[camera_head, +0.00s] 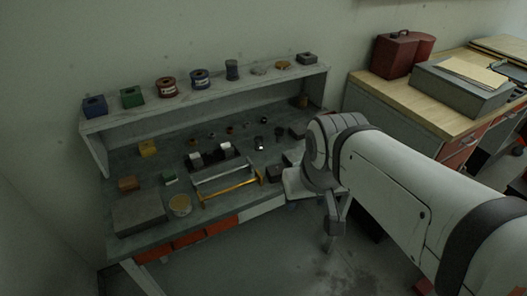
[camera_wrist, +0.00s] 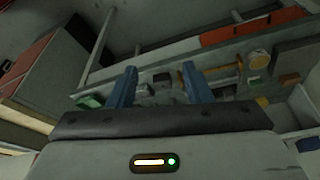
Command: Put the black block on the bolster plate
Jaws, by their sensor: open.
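A dark block (camera_head: 306,58) sits at the right end of the raised shelf. Other dark blocks lie on the right of the bench, one near the back (camera_head: 297,131) and one nearer the front (camera_head: 274,172); I cannot tell for sure which is the black block. A flat grey slab (camera_head: 138,212) at the bench's front left may be the bolster plate; it seems to show in the wrist view too (camera_wrist: 295,52). My gripper (camera_head: 331,240) hangs off the bench's right front. In the wrist view, its blue fingers (camera_wrist: 159,68) are apart with nothing held between them.
The bench holds a round tin (camera_head: 180,205), a gold bar (camera_head: 232,190), a yellow block (camera_head: 148,148) and small parts. Spools and blocks line the shelf (camera_head: 216,88). A wooden-topped cabinet (camera_head: 445,112) stands at right. Floor is open before the bench.

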